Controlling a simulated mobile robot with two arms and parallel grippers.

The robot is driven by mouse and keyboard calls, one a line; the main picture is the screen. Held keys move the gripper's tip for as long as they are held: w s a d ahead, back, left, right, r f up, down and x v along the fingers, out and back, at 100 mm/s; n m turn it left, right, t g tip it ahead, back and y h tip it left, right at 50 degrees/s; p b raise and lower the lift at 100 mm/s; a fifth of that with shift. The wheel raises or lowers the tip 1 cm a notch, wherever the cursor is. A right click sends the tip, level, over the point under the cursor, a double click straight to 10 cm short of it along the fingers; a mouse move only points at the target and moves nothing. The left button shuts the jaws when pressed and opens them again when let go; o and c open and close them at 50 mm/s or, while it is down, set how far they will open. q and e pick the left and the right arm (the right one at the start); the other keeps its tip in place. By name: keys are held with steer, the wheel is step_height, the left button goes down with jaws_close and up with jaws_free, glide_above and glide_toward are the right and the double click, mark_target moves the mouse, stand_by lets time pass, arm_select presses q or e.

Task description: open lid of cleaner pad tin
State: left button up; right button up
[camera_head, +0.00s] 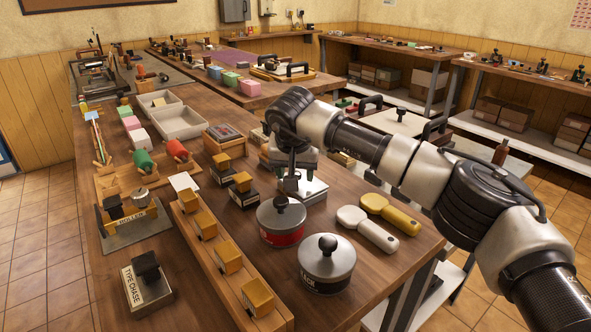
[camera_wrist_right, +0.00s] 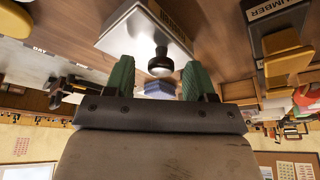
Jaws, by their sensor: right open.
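A pale metal box-shaped tin (camera_wrist_right: 135,35) with a black round knob (camera_wrist_right: 160,66) on its lid fills the top middle of the right wrist view. Its side label is upside down and I cannot read it fully. The lid looks closed. In the head view the tin (camera_head: 312,192) stands on the brown bench, partly hidden by my right gripper (camera_head: 298,172). In the wrist view my right gripper (camera_wrist_right: 159,76) is open, its green fingertips on either side of the knob with gaps visible. My left gripper is not in view.
Two round tins (camera_head: 281,222) (camera_head: 327,265) with black knobs stand in front. White (camera_head: 366,228) and yellow (camera_head: 391,213) paddles lie to their right. Black-and-yellow stamps (camera_head: 240,189) stand close left. A wooden rack (camera_head: 222,262) holds several yellow blocks.

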steer(key=shift+r, duration=0.1)
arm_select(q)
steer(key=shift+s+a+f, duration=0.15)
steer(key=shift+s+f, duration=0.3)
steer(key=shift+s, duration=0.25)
arm_select(e)
steer(key=v, duration=1)
steer(key=shift+r, duration=0.3)
steer(key=shift+s, duration=0.15)
